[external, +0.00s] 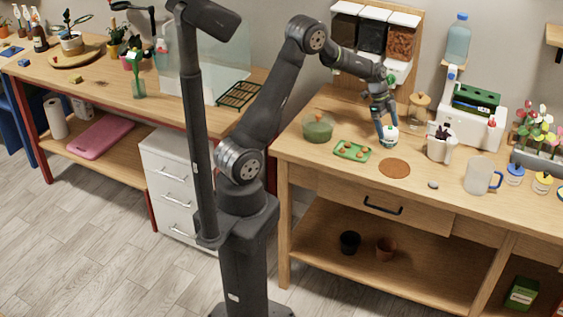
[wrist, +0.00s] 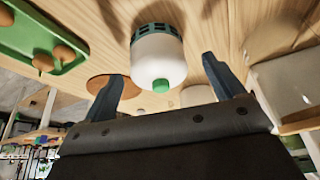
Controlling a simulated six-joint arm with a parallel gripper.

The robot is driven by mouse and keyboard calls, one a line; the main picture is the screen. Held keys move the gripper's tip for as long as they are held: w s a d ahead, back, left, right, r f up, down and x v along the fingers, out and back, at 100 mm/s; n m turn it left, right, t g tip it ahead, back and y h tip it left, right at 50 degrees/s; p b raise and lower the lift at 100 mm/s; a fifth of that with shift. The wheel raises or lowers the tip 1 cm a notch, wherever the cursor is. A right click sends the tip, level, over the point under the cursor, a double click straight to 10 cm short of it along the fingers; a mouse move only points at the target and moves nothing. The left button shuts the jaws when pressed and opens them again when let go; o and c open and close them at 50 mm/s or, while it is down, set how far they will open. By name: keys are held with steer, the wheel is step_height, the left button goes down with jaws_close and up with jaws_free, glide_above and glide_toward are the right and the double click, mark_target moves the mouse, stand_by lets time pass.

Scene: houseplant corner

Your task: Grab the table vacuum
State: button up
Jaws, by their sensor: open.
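The table vacuum (external: 390,139) is a small white dome with a green button and a dark teal slotted base. It stands on the right wooden table, below my gripper (external: 385,122). In the wrist view the table vacuum (wrist: 158,58) is in the middle. My gripper (wrist: 162,74) shows there with its two fingers apart, one on each side of the dome's near end. I see no clear contact between the fingers and the vacuum. In the external view my gripper hides part of the vacuum's top.
A green tray (external: 341,149) with brown lumps and a green bowl (external: 318,130) are left of the vacuum. A brown round mat (external: 395,168) lies in front. A white utensil holder (external: 440,149) and a lidded jar (external: 418,110) are to the right.

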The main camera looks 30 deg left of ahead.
mark_target(390, 133)
steer(key=x, duration=0.3)
steer(key=shift+s+d+f, duration=0.1)
steer(key=shift+d, duration=0.05)
steer(key=c, duration=1.2)
